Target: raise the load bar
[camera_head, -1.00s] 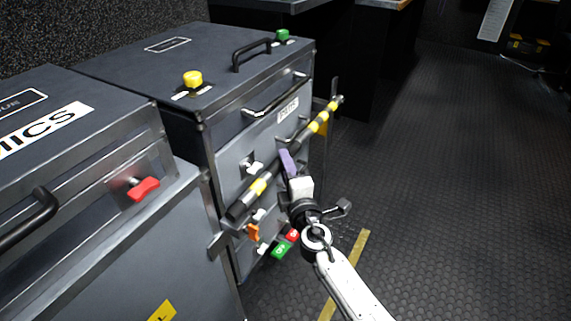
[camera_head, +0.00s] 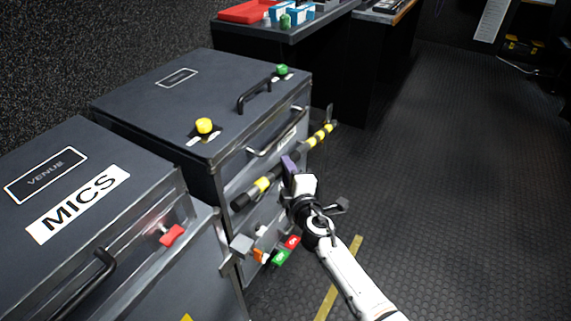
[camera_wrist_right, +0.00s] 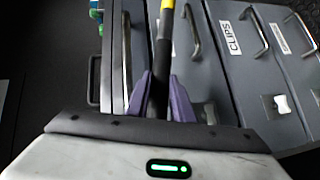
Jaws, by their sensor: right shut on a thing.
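The load bar (camera_head: 289,165) is a dark bar with yellow bands that runs slantwise across the front of a grey drawer case (camera_head: 190,95). Its near left end stands clear above a grey bracket (camera_head: 240,244) at the case's lower front. Its far right end is by an upright metal post. My right gripper (camera_head: 288,167), with purple fingers, is shut on the bar around its middle. In the right wrist view, the bar (camera_wrist_right: 163,55) passes between the two fingers (camera_wrist_right: 160,98). My left gripper is out of view.
The case has a yellow knob (camera_head: 204,126), a green knob (camera_head: 282,70) and front handles. Red and green tags (camera_head: 282,257) hang below the bar. A MICS case (camera_head: 55,235) with a red latch (camera_head: 171,235) stands at near left. The floor (camera_head: 440,180) on the right is clear.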

